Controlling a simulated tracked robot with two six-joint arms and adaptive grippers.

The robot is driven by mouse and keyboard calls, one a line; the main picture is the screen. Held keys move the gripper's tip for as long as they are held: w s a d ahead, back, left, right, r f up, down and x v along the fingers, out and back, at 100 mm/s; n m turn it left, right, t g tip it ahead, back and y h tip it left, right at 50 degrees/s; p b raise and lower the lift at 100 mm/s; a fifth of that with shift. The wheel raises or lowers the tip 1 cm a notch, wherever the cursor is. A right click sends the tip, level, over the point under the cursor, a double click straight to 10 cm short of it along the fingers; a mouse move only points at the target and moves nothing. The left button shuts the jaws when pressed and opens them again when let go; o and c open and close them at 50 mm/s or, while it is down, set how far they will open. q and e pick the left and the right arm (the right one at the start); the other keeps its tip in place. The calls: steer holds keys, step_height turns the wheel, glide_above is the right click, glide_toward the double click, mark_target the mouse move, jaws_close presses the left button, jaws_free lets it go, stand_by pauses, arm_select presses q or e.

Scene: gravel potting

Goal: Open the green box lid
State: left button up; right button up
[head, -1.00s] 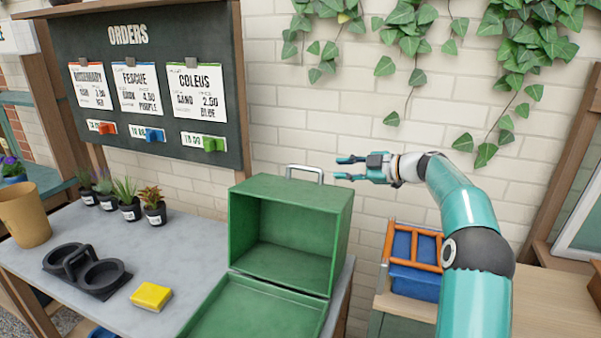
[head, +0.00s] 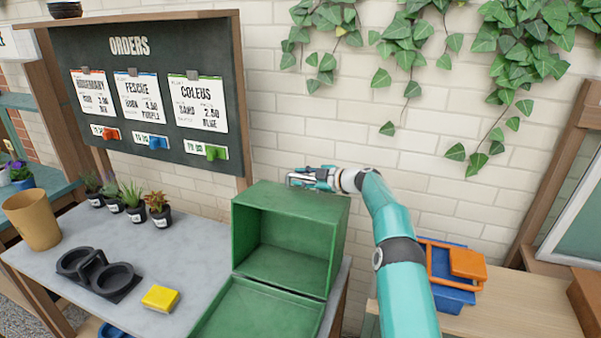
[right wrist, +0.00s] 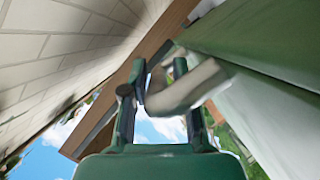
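The green box (head: 336,235) stands at the right end of the grey table, with its hollow inside facing me. A flat green panel (head: 262,309) lies open in front of its lower edge. The metal handle (head: 292,180) is on top of the upright part and is partly covered by my right gripper (head: 303,178). In the right wrist view, my right gripper (right wrist: 160,75) has its fingers apart, with the pale, blurred handle (right wrist: 190,87) between or just beyond them. I cannot tell whether they touch it. My left gripper is not in view.
A yellow sponge (head: 160,298), a black two-cup holder (head: 95,270), several small potted plants (head: 158,209) and a tan pot (head: 33,220) stand left of the box. A blue bin (head: 455,297) with an orange piece is on the right bench. The brick wall is behind.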

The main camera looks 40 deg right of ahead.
steer(key=shift+w, duration=0.15)
steer(key=c, duration=0.5)
steer(key=shift+f, duration=0.1)
jaws_close()
steer(key=shift+a, duration=0.1)
